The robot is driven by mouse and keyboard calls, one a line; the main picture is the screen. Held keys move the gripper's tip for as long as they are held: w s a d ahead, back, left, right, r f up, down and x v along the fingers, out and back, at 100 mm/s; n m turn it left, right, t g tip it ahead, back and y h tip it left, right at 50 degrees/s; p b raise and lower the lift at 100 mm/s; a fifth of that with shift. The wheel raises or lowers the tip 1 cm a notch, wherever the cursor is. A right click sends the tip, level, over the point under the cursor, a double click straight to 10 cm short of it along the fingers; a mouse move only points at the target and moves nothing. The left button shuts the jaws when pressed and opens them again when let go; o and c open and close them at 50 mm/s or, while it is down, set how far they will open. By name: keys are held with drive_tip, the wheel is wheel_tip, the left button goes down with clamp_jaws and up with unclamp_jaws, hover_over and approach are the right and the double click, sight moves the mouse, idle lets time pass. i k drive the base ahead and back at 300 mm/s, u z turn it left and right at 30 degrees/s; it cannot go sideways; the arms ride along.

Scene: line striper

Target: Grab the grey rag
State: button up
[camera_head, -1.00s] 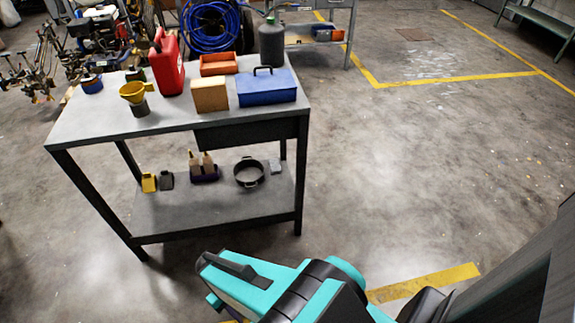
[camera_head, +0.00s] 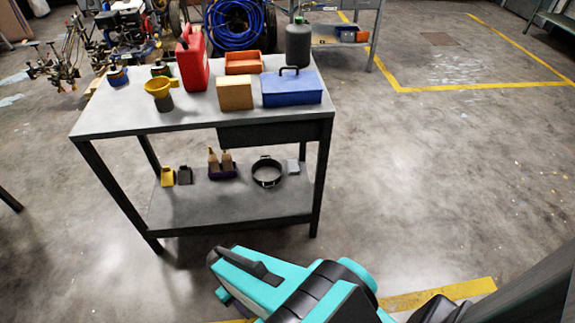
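A small light grey item (camera_head: 293,166), which may be the grey rag, lies at the right end of the cart's lower shelf (camera_head: 240,207), beside a dark ring-shaped strap or pan (camera_head: 267,172). It is too small to make out as cloth. A dark grey item (camera_head: 184,175) also lies on that shelf at the left, next to a yellow one (camera_head: 168,177). My teal and black arm shows at the bottom centre, in front of the cart and apart from it. My gripper's fingers do not show.
The cart top (camera_head: 205,120) holds a red canister (camera_head: 192,62), a yellow funnel (camera_head: 160,90), a tan block (camera_head: 235,94), a blue toolbox (camera_head: 292,90), an orange tray (camera_head: 243,64) and a grey bottle (camera_head: 298,44). Brushes (camera_head: 221,163) stand mid-shelf. Floor on the right is clear.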

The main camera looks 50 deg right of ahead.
sight(293, 167)
drive_tip(key=i, duration=0.9)
drive_tip(key=z, duration=0.05)
